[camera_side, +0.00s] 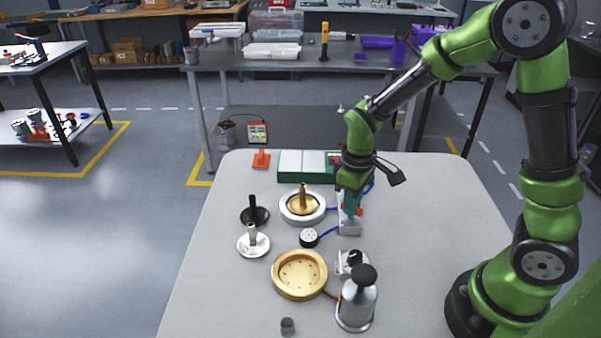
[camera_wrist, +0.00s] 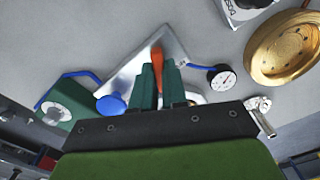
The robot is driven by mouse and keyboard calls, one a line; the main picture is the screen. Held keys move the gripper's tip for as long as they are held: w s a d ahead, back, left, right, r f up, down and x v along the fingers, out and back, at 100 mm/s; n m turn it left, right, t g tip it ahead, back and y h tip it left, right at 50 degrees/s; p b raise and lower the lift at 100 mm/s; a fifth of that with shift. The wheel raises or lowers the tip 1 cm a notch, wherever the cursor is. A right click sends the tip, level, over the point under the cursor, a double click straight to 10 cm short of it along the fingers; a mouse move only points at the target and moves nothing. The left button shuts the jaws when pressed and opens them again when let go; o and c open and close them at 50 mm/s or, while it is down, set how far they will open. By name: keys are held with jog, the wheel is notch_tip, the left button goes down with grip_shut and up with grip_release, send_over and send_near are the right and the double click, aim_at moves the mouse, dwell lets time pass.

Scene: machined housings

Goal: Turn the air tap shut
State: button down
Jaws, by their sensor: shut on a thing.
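The air tap's orange handle (camera_wrist: 157,55) stands over a pale metal plate (camera_wrist: 133,72) in the wrist view. My gripper (camera_wrist: 159,70) has its two green fingers closed on either side of this handle, shut on it. The fingers hide the lower part of the handle and the tap body. In the side view my gripper (camera_side: 350,206) is low over the plate (camera_side: 349,228), and only bits of orange show beside the fingers. A blue line runs from the tap to a round dial gauge (camera_wrist: 222,77). A blue round knob (camera_wrist: 111,104) is left of the fingers.
A brass dish (camera_side: 299,293) and a silver dome with a black knob (camera_side: 356,305) stand nearer the camera. A white ring with a brass part (camera_side: 302,197) is left of my gripper. A green-edged box (camera_side: 303,165) lies behind. The table's right side is clear.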

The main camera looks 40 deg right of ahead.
jog(key=m, duration=1.1)
jog(key=shift+r+m, duration=0.1)
jog(key=shift+m, duration=0.3)
dwell(0.3)
jog(key=c, duration=1.2)
grip_release()
jog(key=shift+o, duration=0.2)
notch_tip(320, 180, up, 17)
jog(key=shift+w, duration=0.1)
